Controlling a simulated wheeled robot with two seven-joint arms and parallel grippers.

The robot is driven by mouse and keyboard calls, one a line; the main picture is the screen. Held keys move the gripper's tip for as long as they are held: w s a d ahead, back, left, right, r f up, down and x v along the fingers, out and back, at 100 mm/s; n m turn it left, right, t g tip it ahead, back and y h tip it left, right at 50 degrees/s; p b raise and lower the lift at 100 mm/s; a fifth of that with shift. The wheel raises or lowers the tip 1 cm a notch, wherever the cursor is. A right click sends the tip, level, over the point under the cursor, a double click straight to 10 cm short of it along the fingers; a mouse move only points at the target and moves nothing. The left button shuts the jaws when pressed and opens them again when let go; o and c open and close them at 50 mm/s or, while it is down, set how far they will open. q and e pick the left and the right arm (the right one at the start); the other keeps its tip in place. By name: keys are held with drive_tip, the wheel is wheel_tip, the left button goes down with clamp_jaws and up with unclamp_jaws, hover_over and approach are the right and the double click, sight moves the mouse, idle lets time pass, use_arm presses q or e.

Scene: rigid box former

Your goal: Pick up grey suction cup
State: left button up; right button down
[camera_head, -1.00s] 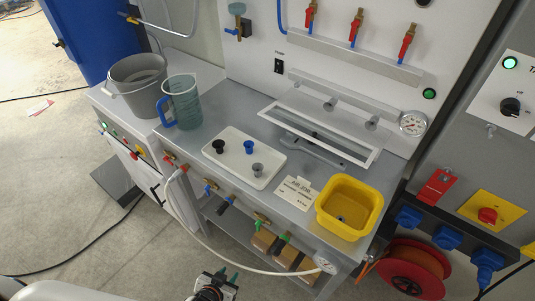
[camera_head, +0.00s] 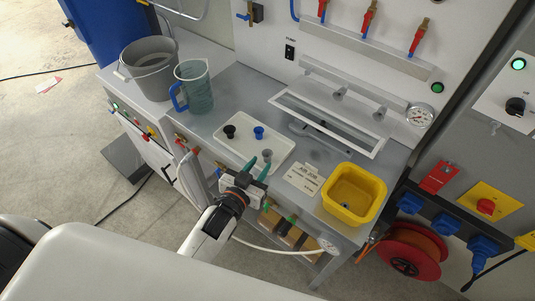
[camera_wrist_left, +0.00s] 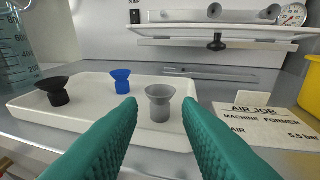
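The grey suction cup (camera_head: 267,155) stands upright on the white tray (camera_head: 238,150), at its right front end. It also shows in the left wrist view (camera_wrist_left: 160,102), straight ahead between my fingers and beyond their tips. My left gripper (camera_head: 259,167) is open, with green fingers, at the front edge of the tray and close to the grey cup. Nothing is between its fingertips. A black suction cup (camera_head: 229,131) and a blue suction cup (camera_head: 258,133) stand on the same tray, further left and behind. My right gripper is not in view.
A yellow bin (camera_head: 351,194) and a printed card (camera_head: 304,178) lie right of the tray. A blue-handled jug (camera_head: 194,88) and a grey bucket (camera_head: 147,70) stand to the left. A framed machine opening (camera_head: 330,120) lies behind the tray.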

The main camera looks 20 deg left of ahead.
sight(265, 158)
use_arm(q)
drive_tip(key=x, duration=0.5)
drive_tip(key=shift+w+f, duration=0.1)
drive_tip(key=shift+w, duration=0.3)
drive_tip(key=shift+s, duration=0.1)
drive_tip(key=c, duration=0.6)
drive_tip(key=shift+c, duration=0.2)
